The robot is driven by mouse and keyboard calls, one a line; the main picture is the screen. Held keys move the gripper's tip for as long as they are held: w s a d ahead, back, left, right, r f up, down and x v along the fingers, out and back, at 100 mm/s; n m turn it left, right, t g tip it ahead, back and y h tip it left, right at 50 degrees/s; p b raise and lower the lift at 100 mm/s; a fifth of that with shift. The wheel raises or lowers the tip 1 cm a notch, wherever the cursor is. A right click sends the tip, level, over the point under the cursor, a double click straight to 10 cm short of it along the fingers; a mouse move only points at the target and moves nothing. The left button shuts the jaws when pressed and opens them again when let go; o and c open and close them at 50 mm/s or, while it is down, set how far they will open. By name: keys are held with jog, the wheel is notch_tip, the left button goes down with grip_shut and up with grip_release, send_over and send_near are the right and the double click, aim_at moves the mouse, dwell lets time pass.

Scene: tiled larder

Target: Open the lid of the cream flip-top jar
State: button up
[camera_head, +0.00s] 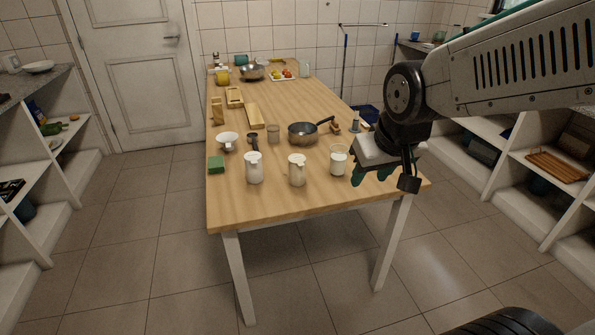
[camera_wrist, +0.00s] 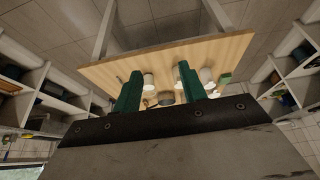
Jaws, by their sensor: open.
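A cream jar (camera_head: 297,171) stands upright near the table's front edge, in the middle of three pale vessels. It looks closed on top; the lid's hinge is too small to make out. My gripper (camera_head: 370,177) is open and empty, over the table's front right corner, right of the jar and apart from it. In the wrist view, my gripper's green fingers (camera_wrist: 160,71) are spread wide with nothing held. Pale vessels show between and beside the fingers there, but I cannot tell which is the cream jar.
A dark pan (camera_head: 303,134) is behind. A green block (camera_head: 216,165) lies at the left edge. The wooden table's (camera_head: 290,207) front strip is clear.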

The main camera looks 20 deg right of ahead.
jog(key=w+a+f+t, duration=0.1)
jog(key=w+f+t, duration=0.3)
jog(key=w, duration=0.6)
jog(key=w+f+t, duration=0.2)
jog(key=w+f, duration=0.3)
jog(key=w, duration=0.5)
jog(key=t, duration=0.3)
send_near(302, 166)
notch_tip(302, 166, up, 2)
jog(key=d, duration=0.1)
notch_tip(302, 166, down, 5)
jog(key=t, duration=0.2)
jog(key=n+t+y, duration=0.1)
jog(key=t, duration=0.1)
jog(key=shift+w+a+f+y, duration=0.15)
jog(key=shift+f+y, duration=0.1)
jog(key=shift+y, duration=0.05)
jog(key=shift+w+a, duration=0.2)
jog(key=shift+w, duration=1.75)
jog(key=shift+w+a, duration=0.15)
jog(key=shift+w, duration=1.75)
grip_shut()
